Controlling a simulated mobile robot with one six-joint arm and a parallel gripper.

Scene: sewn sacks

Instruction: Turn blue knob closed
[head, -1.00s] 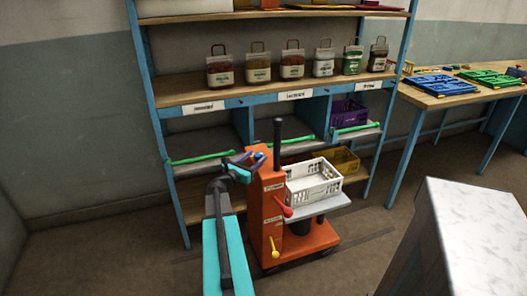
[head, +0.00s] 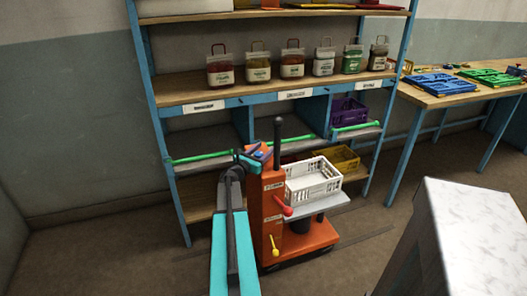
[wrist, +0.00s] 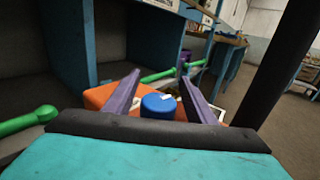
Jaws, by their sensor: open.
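The blue knob (wrist: 159,105) is a short round cap with a white mark on its top. It sits on top of the orange lift cart (head: 266,215), and in the head view it is a small blue spot (head: 259,155) beside the end of my arm. My gripper (wrist: 160,83) is open in the wrist view. Its two purple fingers stand to the left and right of the knob, with gaps on both sides. I cannot tell whether the fingertips are lower than the knob's top. My gripper is mostly hidden by my arm in the head view.
The cart's dark post (head: 277,140) rises close by on the right. A white crate (head: 313,181) rests on the cart's grey platform. Red and yellow levers stick out of the cart's front. Behind stands a blue-framed shelf (head: 160,110) with green bars (head: 203,157) and several jars.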

